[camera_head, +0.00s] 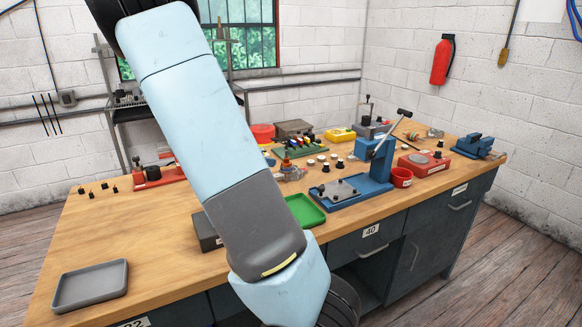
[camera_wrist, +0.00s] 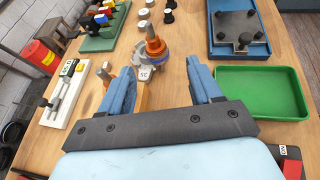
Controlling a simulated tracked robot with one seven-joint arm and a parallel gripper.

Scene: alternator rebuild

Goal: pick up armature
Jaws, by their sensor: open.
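A part with a copper-orange body and an upright shaft, which looks like the armature (camera_wrist: 155,46), stands on the bench ahead of my gripper in the wrist view. A silver-grey piece with a number tag (camera_wrist: 144,73) sits close against its near side; I cannot tell whether they are joined. The copper part also shows small in the head view (camera_head: 287,164), just right of my arm. My gripper (camera_wrist: 163,68) is open, with its blue fingers apart and nothing held. My gripper is not visible in the head view.
A green tray (camera_wrist: 262,92) lies right of my gripper, below a blue fixture plate (camera_wrist: 238,30). A white strip with small parts (camera_wrist: 66,92) and a red bin (camera_wrist: 40,56) are at left. The bench's left front is mostly clear around a grey tray (camera_head: 90,287).

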